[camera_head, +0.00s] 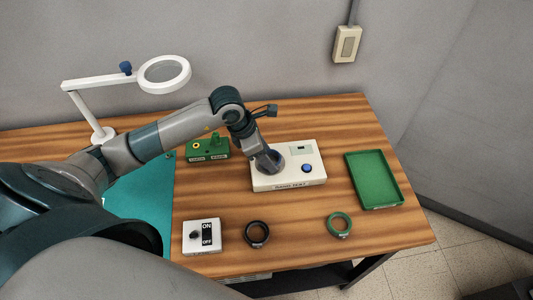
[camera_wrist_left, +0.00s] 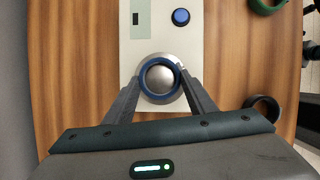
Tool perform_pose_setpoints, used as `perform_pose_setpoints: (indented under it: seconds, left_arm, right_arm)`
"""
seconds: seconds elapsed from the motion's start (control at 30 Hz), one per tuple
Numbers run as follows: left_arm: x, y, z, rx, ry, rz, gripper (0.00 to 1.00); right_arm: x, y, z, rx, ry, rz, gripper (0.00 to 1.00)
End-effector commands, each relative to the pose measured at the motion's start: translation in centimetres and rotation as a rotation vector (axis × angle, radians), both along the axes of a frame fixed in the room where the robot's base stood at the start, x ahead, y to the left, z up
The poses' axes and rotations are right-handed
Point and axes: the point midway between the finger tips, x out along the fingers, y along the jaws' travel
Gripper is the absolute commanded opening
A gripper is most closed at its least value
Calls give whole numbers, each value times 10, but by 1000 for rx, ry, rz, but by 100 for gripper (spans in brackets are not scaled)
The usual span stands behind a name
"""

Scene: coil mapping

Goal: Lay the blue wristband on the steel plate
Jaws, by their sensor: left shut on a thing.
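The blue wristband (camera_wrist_left: 143,77) is a ring between the fingertips of my left gripper (camera_wrist_left: 160,82) in the left wrist view. My left gripper is shut on it. The round steel plate (camera_wrist_left: 164,80) is on the white test box (camera_wrist_left: 190,50) and shows inside the ring and around it. The band looks roughly centred over the plate; whether it touches cannot be told. In the head view my left gripper (camera_head: 271,168) is down at the left part of the test box (camera_head: 288,183) and largely hides the plate and band. My right gripper is not in view.
A black ring (camera_head: 257,234) and a green ring (camera_head: 339,224) lie in front of the box. A switch box (camera_head: 201,237), a green socket block (camera_head: 208,149), a magnifier lamp (camera_head: 164,74) and a green tray (camera_head: 375,180) stand around. Bare wood lies between them.

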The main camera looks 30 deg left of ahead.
Motion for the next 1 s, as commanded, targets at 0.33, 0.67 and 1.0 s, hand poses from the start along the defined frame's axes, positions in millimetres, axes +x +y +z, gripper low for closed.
perform_pose_setpoints:
  seconds: [0.33, 0.67, 1.0]
  left_arm:
    - [0, 0, -3, 0, 0, 0, 69]
    - [0, 0, -2, 0, 0, 0, 69]
    - [-5, 7, 21, 2, -5, 0, 69]
  right_arm:
    - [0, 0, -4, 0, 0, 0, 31]
    - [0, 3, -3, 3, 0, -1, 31]
    - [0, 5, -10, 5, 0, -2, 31]
